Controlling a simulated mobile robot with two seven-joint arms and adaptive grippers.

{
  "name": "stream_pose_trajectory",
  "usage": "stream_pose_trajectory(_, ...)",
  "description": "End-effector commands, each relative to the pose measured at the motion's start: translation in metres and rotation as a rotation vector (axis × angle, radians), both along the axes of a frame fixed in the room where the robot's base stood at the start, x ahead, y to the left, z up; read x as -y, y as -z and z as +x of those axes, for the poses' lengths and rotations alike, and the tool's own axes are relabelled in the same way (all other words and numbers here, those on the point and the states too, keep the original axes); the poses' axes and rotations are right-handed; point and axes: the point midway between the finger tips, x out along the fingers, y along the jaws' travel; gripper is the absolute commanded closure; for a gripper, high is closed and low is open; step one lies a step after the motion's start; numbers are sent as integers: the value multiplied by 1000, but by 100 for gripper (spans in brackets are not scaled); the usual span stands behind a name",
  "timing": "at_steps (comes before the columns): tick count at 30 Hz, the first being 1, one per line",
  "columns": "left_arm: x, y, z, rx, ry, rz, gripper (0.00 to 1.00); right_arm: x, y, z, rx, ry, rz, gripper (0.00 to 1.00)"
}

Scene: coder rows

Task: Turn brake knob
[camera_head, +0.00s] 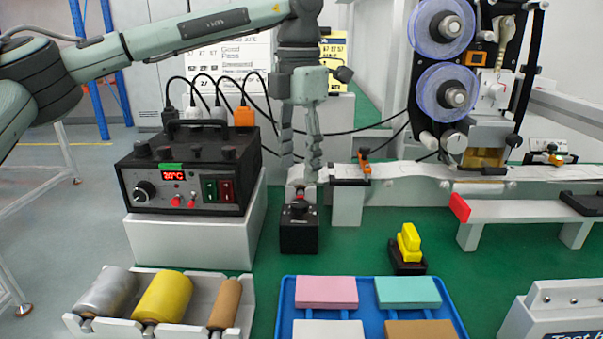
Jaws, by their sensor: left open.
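My left gripper (301,172) comes down from the upper left and points downward, with its fingers apart. It is over a small black box (300,238) on the green surface. A dark knob (299,206) with a bit of red sits on top of this box, just below the fingertips. I cannot tell whether the fingers touch the knob, and no label shows that it is the brake knob. A black control box (185,170) to the left has a red "20°C" display, a round front dial (143,190) and several black top knobs. My right gripper is not in view.
A labelling machine with purple reels (440,88) stands at the right rear. A yellow switch on a black base (406,265) is right of the small box. A blue tray (368,313) with coloured blocks and a roller rack (243,305) are in front. Cables hang behind the gripper.

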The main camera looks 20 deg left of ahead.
Motion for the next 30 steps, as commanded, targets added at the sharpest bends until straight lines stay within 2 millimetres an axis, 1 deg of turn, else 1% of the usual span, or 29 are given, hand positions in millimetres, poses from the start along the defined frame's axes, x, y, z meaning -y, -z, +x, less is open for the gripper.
stream_pose_trajectory(1,-1,8,-1,-4,1,1,52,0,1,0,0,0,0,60)
stream_pose_trajectory(6,0,36,-1,-3,1,-1,52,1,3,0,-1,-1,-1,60)
stream_pose_trajectory(12,1,61,-1,-2,2,-5,52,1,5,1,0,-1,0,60)
stream_pose_trajectory(16,1,68,-1,-1,2,-5,52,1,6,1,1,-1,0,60)
stream_pose_trajectory(23,1,69,-1,0,1,-6,52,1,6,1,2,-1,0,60)
stream_pose_trajectory(26,1,69,-1,-1,1,-7,62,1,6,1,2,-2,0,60)
stream_pose_trajectory(30,1,69,-1,-1,1,-7,79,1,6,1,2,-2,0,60)
